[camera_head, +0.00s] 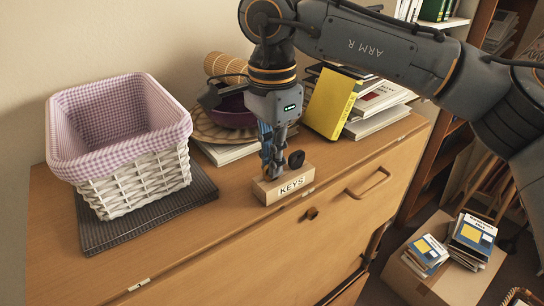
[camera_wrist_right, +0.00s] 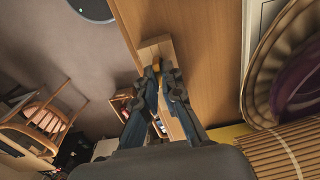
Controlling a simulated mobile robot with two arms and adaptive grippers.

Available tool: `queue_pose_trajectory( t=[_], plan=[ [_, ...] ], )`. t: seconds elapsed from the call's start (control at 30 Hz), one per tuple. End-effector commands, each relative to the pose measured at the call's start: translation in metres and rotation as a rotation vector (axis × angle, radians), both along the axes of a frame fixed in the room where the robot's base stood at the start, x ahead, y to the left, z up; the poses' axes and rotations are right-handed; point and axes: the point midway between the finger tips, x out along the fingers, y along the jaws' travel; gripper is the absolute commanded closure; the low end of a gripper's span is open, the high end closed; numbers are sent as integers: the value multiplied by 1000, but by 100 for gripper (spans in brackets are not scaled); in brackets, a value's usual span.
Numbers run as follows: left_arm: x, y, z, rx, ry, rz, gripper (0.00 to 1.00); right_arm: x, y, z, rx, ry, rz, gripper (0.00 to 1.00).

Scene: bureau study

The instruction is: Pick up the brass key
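A small wooden block (camera_head: 284,187) marked "KEYS" stands near the front edge of the wooden bureau top. My right gripper (camera_head: 271,170) points down at the block's left part. In the right wrist view, the fingertips (camera_wrist_right: 160,76) are drawn close together over the wooden block (camera_wrist_right: 154,48). A small brass-coloured bit, the brass key (camera_wrist_right: 156,66), shows between them; the fingers hide most of it. It appears to be still at the block. A dark, rounded key-like head (camera_head: 296,159) stands up at the block's right part, beside the gripper. My left gripper is not in view.
A white wicker basket (camera_head: 135,188) with checked lining stands on a dark flat stack at the left. The front strip of the bureau top is clear.

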Motion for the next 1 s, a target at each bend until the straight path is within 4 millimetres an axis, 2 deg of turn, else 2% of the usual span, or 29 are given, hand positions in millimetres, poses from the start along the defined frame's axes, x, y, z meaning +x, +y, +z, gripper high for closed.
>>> queue_pose_trajectory(
  t=[0.23,0.47,1.0],
  plan=[
    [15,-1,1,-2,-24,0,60,0,0,0,0,0,0,100],
    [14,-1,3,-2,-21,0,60,0,0,2,0,0,0,100],
    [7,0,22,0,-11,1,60,0,0,29,1,-1,1,100]
  ],
)
